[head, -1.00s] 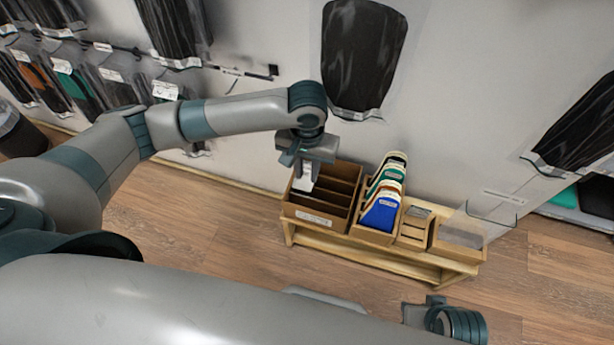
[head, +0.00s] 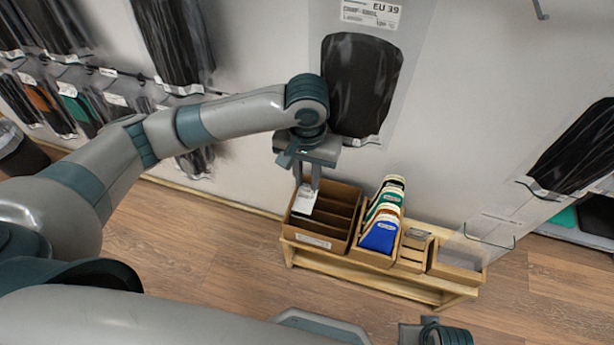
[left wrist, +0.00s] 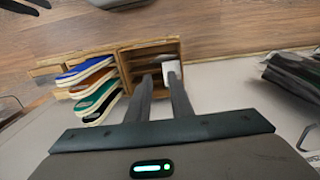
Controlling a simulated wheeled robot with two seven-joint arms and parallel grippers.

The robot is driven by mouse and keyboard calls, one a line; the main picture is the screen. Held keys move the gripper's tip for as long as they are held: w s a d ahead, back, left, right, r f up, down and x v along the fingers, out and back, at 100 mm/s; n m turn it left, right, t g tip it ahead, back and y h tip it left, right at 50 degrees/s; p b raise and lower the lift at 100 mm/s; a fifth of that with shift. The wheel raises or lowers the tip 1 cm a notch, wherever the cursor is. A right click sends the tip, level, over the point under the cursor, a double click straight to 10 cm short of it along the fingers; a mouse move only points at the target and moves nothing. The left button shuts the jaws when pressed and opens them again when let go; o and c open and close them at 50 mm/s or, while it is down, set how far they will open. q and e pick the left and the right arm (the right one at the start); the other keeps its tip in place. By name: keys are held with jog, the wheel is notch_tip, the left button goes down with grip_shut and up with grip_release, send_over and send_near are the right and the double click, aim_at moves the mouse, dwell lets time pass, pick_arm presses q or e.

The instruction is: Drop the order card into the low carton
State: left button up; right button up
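A brown carton with several divided compartments (head: 348,224) stands at the left end of a low wooden bench. The white order card (head: 305,200) stands upright, slightly tilted, at its left side; I cannot tell how deep it sits. In the left wrist view, the card (left wrist: 172,72) shows just beyond the right fingertip. My left gripper (head: 307,184) is above the carton, pointing down, with its fingers apart. The gap between the fingers (left wrist: 159,78) looks empty. Part of my right arm's end (head: 435,332) shows at the bottom edge; its fingers cannot be made out.
A carton of coloured insoles (head: 382,228) stands right beside the divided carton. A small tray (head: 413,250) and a low box (head: 458,268) follow to the right on the bench (head: 385,280). Packaged black insoles (head: 360,85) hang on the wall just behind my left gripper.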

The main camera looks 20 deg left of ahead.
pick_arm(q)
jog(key=shift+d+f, duration=0.1)
dwell(0.3)
jog(key=s+d+f+m+t+h, duration=0.1)
jog(key=s+d+f+h, duration=0.15)
jog(key=f, duration=0.35)
jog(key=s+d+f+m+t+h, duration=0.1)
jog(key=s+d+f+h, duration=0.15)
jog(key=d+f, duration=0.2)
jog(key=s+a+f+y, duration=0.4)
jog(key=s+a+f, duration=0.9)
jog(key=s+a, duration=0.3)
jog(key=shift+s+a+f+t+y, duration=0.2)
jog(key=shift+a+t+y, duration=0.1)
jog(key=shift+t, duration=0.1)
jog(key=shift+w, duration=0.1)
